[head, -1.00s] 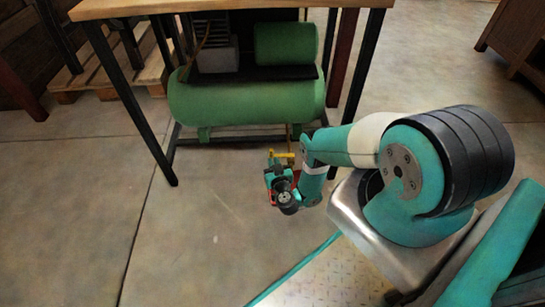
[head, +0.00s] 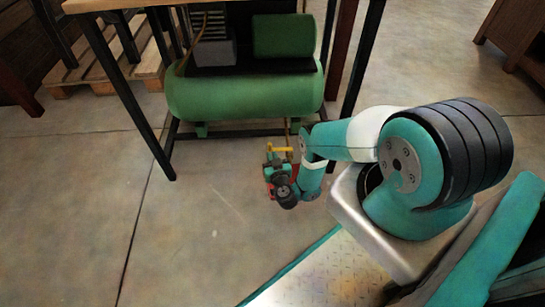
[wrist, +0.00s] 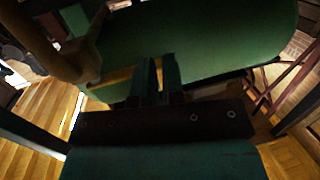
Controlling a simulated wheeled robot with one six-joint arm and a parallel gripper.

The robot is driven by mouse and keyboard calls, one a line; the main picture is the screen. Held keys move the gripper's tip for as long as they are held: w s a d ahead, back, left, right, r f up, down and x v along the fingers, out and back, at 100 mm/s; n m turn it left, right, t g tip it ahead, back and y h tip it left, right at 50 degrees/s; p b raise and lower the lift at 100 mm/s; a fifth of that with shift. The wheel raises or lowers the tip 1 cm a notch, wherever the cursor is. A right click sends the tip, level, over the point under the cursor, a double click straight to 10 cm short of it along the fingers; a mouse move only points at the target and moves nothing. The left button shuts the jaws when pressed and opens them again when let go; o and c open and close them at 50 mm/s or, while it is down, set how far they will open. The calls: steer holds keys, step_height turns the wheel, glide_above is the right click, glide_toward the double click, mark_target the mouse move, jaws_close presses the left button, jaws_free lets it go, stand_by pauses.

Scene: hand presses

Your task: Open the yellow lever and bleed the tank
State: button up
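The green tank (head: 245,95) lies on its side under the wooden table. It fills the top of the wrist view (wrist: 225,40). The yellow lever (head: 280,149) lies roughly level in front of the tank, low down, just beyond my gripper (head: 278,166). In the wrist view a yellow bar (wrist: 112,78), likely the lever, runs up to the left finger. My gripper (wrist: 161,75) has its two dark fingers close together with a narrow gap between them.
A wooden table (head: 110,4) on black legs (head: 140,110) stands over the tank. A tan pipe (wrist: 85,52) is close to the fingers at left in the wrist view. A wooden pallet (head: 85,72) lies at back left. The floor in front is clear.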

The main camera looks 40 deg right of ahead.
steer(key=w+d+r+t, duration=0.1)
steer(key=w+d+r, duration=0.1)
steer(key=w+r, duration=0.1)
steer(key=shift+w+d+r+h, duration=0.25)
steer(key=shift+w+r+h, duration=0.15)
steer(key=shift+w, duration=0.35)
steer(key=shift+o, duration=0.3)
steer(key=s+a+f+g, duration=0.1)
steer(key=s+a+f, duration=0.1)
steer(key=s+f, duration=0.2)
steer(key=shift+s+f+y, duration=0.15)
steer(key=shift+f+y, duration=0.05)
steer(key=shift+y, duration=0.2)
steer(key=shift+o, duration=1)
steer(key=shift+s+a+f+p, duration=0.25)
steer(key=shift+s+p, duration=0.1)
steer(key=shift+p, duration=0.25)
steer(key=f+p+v, duration=0.1)
steer(key=p+v, duration=0.7)
steer(key=v, duration=1.1)
steer(key=shift+a+f, duration=0.3)
steer(key=shift+a, duration=0.15)
steer(key=shift+s, duration=0.2)
